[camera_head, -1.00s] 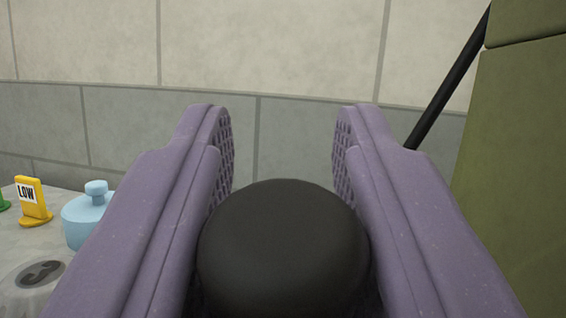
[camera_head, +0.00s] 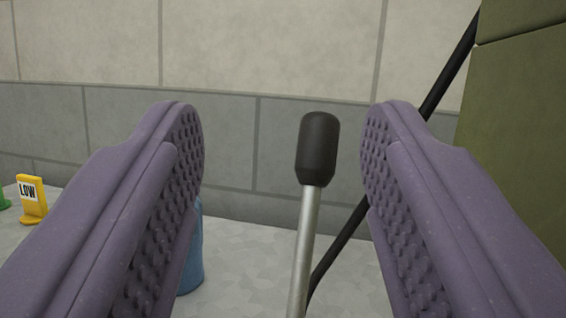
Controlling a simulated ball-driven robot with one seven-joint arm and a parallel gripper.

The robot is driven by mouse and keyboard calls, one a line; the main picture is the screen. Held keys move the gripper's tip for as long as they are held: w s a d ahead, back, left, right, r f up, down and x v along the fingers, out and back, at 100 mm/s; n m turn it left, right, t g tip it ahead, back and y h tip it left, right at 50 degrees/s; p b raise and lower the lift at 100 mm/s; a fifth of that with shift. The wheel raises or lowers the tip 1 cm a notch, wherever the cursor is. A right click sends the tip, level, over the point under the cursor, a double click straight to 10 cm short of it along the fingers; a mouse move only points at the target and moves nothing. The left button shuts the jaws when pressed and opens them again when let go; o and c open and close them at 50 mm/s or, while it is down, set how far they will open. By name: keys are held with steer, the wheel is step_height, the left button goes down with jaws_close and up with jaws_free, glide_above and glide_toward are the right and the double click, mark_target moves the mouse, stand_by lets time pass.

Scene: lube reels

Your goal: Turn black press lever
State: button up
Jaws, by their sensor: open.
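The lever shows as a black rounded grip (camera_head: 318,150) on a thin silver rod (camera_head: 304,245). It stands nearly upright, leaning slightly right, and the rod runs out of the bottom of the view. My gripper (camera_head: 285,118) is open, with its two purple studded fingers spread wide. The black grip appears between the fingers, closer to the right one, with a visible gap on both sides. How far the grip lies in depth from the fingertips is hard to tell. The lever's base is hidden below the view.
A yellow "LOW" sign (camera_head: 32,198) stands at the left on the grey surface (camera_head: 245,255). A blue object (camera_head: 191,262) is partly hidden behind the left finger. A black bar or hose (camera_head: 452,72) slants behind the right finger, beside an olive-green block (camera_head: 520,115). A tiled wall stands behind.

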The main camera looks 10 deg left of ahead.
steer(key=s+d+p, duration=0.1)
steer(key=s+d, duration=0.2)
steer(key=s, duration=0.9)
steer(key=shift+s+f+p, duration=0.15)
steer(key=shift+s+p, duration=0.05)
steer(key=shift+p, duration=0.15)
